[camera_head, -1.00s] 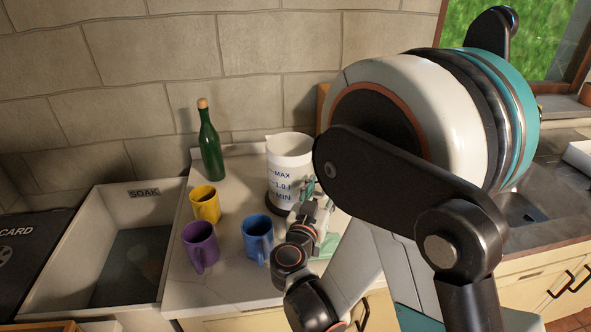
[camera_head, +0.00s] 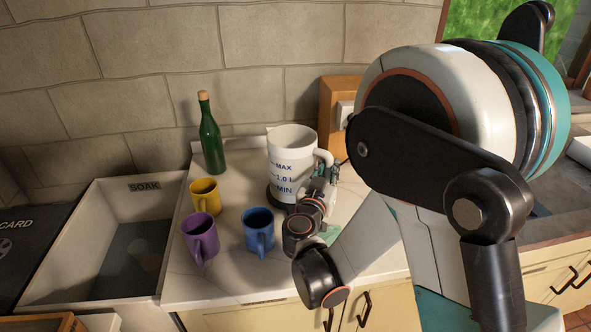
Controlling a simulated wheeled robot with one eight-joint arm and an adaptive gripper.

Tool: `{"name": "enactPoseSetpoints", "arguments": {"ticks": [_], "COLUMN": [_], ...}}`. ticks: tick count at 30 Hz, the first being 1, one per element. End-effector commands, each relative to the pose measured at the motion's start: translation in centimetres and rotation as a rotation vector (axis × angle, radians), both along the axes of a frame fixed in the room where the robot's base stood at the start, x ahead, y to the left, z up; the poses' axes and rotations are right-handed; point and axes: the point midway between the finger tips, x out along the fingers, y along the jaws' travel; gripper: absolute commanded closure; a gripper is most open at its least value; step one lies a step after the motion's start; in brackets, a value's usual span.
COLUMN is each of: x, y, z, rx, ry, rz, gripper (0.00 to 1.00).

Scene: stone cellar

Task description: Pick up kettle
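The kettle (camera_head: 284,151) is a white jug with blue MAX, 1.0 L and MIN marks, a dark base and a pale handle on its right side. It stands upright on the counter near the back wall. My gripper (camera_head: 331,172) is at the kettle's handle side, in front of its right part. The fingers are small and partly hidden by my wrist, so I cannot tell whether they touch the handle or whether they are open or shut.
A yellow mug (camera_head: 205,196), a purple mug (camera_head: 200,238) and a blue mug (camera_head: 258,231) stand left of my wrist. A green bottle (camera_head: 210,140) stands behind them. A sink marked SOAK (camera_head: 85,215) is at the left. A wooden box (camera_head: 338,100) is behind the kettle's right side.

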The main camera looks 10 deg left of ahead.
Motion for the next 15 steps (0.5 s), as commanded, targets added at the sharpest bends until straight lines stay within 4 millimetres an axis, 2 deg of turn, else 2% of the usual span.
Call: {"name": "enactPoseSetpoints", "arguments": {"ticks": [15], "x": [-0.01], "y": [0.01], "z": [0.37], "rx": [0.000], "ry": [-0.001], "rz": [0.000], "gripper": [1.00]}}
